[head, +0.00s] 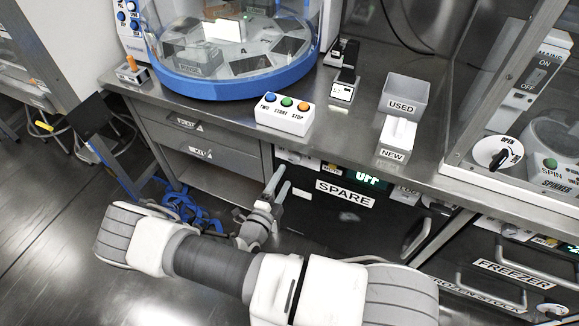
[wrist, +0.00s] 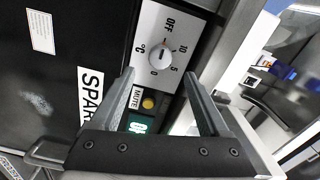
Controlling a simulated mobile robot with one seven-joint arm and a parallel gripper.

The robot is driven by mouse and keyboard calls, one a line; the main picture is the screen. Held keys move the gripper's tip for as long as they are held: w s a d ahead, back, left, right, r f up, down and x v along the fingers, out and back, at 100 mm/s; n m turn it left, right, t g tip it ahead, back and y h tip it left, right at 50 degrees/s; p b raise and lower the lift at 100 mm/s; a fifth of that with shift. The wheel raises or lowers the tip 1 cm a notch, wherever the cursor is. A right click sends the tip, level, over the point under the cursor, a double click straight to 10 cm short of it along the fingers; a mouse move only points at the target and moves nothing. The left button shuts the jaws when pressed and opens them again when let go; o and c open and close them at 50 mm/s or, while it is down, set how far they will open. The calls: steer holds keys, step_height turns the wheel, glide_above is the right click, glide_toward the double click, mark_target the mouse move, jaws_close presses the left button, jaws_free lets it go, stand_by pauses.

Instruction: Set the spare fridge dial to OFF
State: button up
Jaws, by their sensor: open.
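The spare fridge (head: 345,212) is black with a SPARE label, under the bench; its green display (head: 368,178) appears to read OFF. In the wrist view its white dial (wrist: 160,52) sits on a light panel marked OFF, 10, 5, 0 and °C. In the head view my gripper (head: 279,180) is at the fridge's upper left and the dial cannot be made out.
A MUTE button (wrist: 148,103) and the display (wrist: 139,123) lie below the dial, between the fingers. The bench edge overhangs the fridge top. A three-button box (head: 285,112) stands on the bench above. A FREEZER (head: 513,273) is at right; blue cable (head: 185,208) lies at left.

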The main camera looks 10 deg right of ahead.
steer(key=v, duration=1)
steer(key=s+d+r+m+g+p, duration=0.1)
steer(key=d+r+m+g, duration=0.3)
steer(key=r+m, duration=0.45)
steer(key=s+d+r+m+g+p, duration=0.1)
steer(key=r+m+g+p, duration=0.1)
steer(key=r+m+g, duration=0.55)
steer(key=s+d+r+m+g+p, duration=0.1)
steer(key=d+r+m+g, duration=0.2)
steer(key=r+m, duration=0.65)
steer(key=s+d+r+m+t+y+p, duration=0.1)
steer(key=s+r+m+y, duration=0.3)
steer(key=r+m, duration=0.7)
steer(key=s+d+r+m+t+y+p, duration=0.1)
steer(key=s+r+m+t+y+p, duration=0.2)
steer(key=r+m, duration=0.8)
steer(key=s+m+t+y, duration=0.1)
steer(key=s+y, duration=0.1)
steer(key=y, duration=0.1)
steer(key=shift+s+m+y, duration=0.3)
steer(key=shift+m, duration=0.05)
steer(key=shift+w+d+t, duration=0.1)
steer(key=shift+d+t, duration=0.05)
steer(key=shift+t, duration=0.1)
